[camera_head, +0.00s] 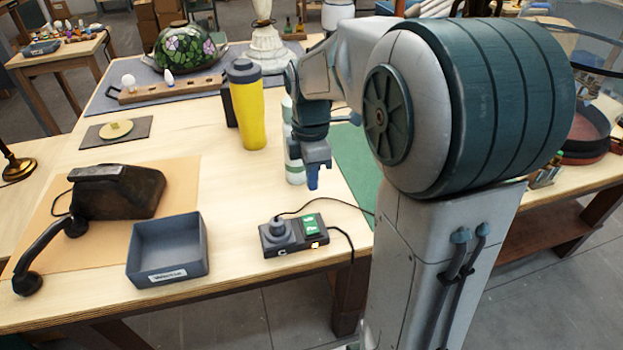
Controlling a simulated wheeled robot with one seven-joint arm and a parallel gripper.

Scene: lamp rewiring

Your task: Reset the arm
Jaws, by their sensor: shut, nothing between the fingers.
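My gripper (313,179) hangs from my arm above the workbench, its blue fingers pointing down. It is shut with nothing held. It is just in front of a pale bottle (295,168) that my arm partly hides. A grey power block (293,234) with a plug and a green part sits on the bench below and to the left of my gripper, apart from it. My arm's large joint and column cover the right side of the view.
A yellow bottle (249,112) stands behind-left of my gripper. A grey tray (168,252) labelled "Waste" and an old telephone (119,191) are at the front left. A stained-glass lampshade (184,46) and a white lamp base (266,48) are at the back. A cable crosses the front edge.

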